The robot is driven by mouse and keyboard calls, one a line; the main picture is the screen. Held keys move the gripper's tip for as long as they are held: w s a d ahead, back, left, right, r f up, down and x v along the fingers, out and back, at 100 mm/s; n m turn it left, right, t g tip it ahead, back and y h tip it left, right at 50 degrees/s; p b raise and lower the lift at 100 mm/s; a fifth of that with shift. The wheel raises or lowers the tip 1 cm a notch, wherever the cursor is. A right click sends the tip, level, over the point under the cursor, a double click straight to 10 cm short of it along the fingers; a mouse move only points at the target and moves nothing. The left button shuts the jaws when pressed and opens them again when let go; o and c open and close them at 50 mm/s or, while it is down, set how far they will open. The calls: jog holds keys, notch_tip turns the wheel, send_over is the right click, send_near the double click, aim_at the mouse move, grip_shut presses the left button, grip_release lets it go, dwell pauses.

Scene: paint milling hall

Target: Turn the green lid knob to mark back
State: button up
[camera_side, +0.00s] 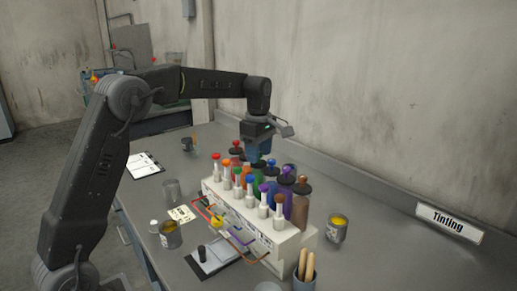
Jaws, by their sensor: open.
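A white tinting machine (285,244) stands on the grey bench with a row of coloured canisters behind its front row of knobbed white pumps. The canisters have dark lids with coloured knobs. A green canister (262,186) stands in the middle of the row, under my gripper. My gripper (258,160) points down over its lid and is open. The green lid knob is mostly hidden by my gripper and is too small to make out, so I cannot tell which mark it points to or whether the fingers touch it.
A cup with wooden sticks (305,272) is in front. The wall runs close behind the bench.

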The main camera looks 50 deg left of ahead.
notch_tip(320, 180, up, 14)
dwell(0.6)
dwell(0.4)
jog(key=s+d+m+t, duration=0.3)
jog(key=s+d+m, duration=0.6)
jog(key=s, duration=0.4)
jog(key=s+d+f+m+t, duration=0.1)
jog(key=s+f+m, duration=0.5)
jog(key=s, duration=0.2)
jog(key=s+d+f+m+t, duration=0.1)
jog(key=s+d+f+m, duration=0.1)
jog(key=s+f+m, duration=0.4)
jog(key=shift+s+d+f+t, duration=0.3)
jog(key=shift+s+f, duration=0.15)
jog(key=shift+s, duration=0.5)
